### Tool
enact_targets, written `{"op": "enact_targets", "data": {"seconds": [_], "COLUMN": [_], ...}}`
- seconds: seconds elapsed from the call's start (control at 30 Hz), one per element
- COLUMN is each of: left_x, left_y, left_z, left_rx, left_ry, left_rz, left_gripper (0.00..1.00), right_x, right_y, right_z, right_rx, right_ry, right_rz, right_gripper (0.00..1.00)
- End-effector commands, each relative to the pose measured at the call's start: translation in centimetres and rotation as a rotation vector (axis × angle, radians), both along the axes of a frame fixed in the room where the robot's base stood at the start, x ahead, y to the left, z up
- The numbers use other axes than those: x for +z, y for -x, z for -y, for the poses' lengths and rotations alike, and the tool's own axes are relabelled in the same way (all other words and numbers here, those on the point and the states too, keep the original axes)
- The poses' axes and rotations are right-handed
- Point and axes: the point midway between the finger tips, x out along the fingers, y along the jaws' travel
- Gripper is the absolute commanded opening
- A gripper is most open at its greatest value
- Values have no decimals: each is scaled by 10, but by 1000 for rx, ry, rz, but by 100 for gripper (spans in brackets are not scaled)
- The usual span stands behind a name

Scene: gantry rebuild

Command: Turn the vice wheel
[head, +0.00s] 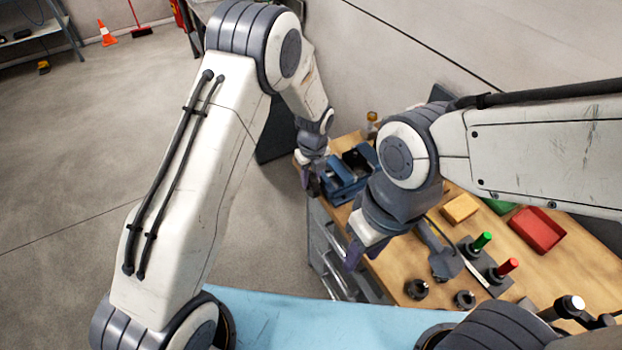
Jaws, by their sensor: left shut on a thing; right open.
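The blue vice (347,186) stands at the far left end of the wooden workbench. My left gripper (311,184) is at the vice's left side, beyond the bench's edge, and is shut. What it holds is mostly hidden by the fingers; by its place it is the vice wheel, but I cannot make out the rim. My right gripper (362,252) is open and empty, over the bench's front edge, to the right of and nearer than the vice. My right wrist hides part of the vice's right side.
Grey drawers (330,253) are below. Floor at left is mostly clear, with an orange cone (106,34) far back.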

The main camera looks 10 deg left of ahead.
Motion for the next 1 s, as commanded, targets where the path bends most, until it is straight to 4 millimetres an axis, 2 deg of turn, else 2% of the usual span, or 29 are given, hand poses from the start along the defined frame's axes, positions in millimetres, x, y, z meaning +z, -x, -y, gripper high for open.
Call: {"op": "enact_targets", "data": {"seconds": [0.17, 0.6, 0.8, 1.0], "left_x": [-6, -12, -11, -8], "left_y": [2, 7, 9, 10], "left_z": [4, 9, 10, 10], "left_rx": [-7, -6, -5, -3], "left_ry": [-58, -213, -263, -296], "left_rz": [87, 308, 377, 419], "left_gripper": [0, 0, 0, 0], "right_x": [-29, -125, -153, -168], "right_y": [0, 0, 0, 0], "right_z": [0, 0, 0, 0], "right_rx": [-4, 0, 0, 0], "right_ry": [0, 0, 0, 0], "right_rz": [0, 0, 0, 0], "right_gripper": [42, 42, 42, 42]}}
